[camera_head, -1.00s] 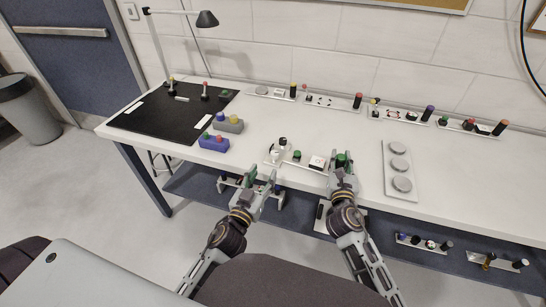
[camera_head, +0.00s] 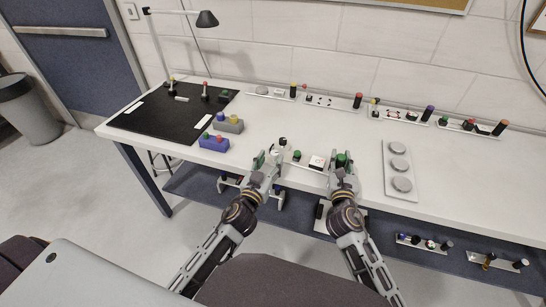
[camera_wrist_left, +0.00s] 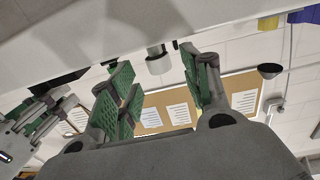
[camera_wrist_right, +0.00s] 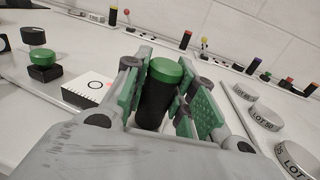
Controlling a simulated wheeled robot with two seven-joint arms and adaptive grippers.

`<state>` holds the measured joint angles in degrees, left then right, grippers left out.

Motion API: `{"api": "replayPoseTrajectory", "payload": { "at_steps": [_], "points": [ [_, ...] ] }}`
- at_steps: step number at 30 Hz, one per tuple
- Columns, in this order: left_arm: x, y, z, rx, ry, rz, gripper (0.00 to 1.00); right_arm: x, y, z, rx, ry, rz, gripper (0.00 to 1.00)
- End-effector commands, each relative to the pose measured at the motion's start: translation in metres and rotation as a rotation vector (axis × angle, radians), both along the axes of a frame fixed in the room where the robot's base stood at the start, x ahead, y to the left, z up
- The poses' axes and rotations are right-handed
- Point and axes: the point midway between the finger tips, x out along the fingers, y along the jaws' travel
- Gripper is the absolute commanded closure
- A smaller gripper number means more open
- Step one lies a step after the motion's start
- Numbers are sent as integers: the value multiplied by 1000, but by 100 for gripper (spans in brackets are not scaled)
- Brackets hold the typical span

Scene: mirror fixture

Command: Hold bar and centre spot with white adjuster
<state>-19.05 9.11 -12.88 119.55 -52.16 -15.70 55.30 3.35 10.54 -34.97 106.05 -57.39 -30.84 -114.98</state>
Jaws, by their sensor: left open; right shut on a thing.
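The black bar with a green top (camera_wrist_right: 153,97) stands upright at the right end of the front fixture. My right gripper (camera_head: 342,163) is shut around it; the green top (camera_head: 341,157) shows between its fingers. The white square with the ring spot (camera_wrist_right: 93,90) lies left of the bar; in the head view it is a small white block (camera_head: 317,162). The white adjuster (camera_head: 281,146) is at the fixture's left end. My left gripper (camera_head: 267,162) is open just in front and left of it. In the left wrist view a white cylinder (camera_wrist_left: 158,63), likely the adjuster, shows between the open fingers.
A green knob (camera_head: 297,155) sits between adjuster and spot block. A blue button box (camera_head: 213,143) lies to the left, a plate with grey discs (camera_head: 400,170) to the right. Other fixtures (camera_head: 400,115) line the table's back. A black mat (camera_head: 165,125) lies far left.

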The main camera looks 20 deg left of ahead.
Motion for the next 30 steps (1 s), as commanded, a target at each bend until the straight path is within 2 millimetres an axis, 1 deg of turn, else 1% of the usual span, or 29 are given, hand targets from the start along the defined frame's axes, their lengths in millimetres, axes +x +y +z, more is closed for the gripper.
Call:
{"api": "replayPoseTrajectory", "payload": {
  "at_steps": [6,12,18,26,30],
  "points": [
    [15,-2,0,-1,0,-1,52,0,0,0,0,1,0,100],
    [25,-2,0,-1,0,-1,52,0,0,0,0,1,0,100],
    [29,-2,0,-1,1,0,52,0,0,0,0,1,0,100],
    [29,-2,0,-1,1,0,52,0,0,0,0,1,0,100],
    [29,-2,0,-1,1,0,69,0,0,0,0,1,0,100]
  ]
}}
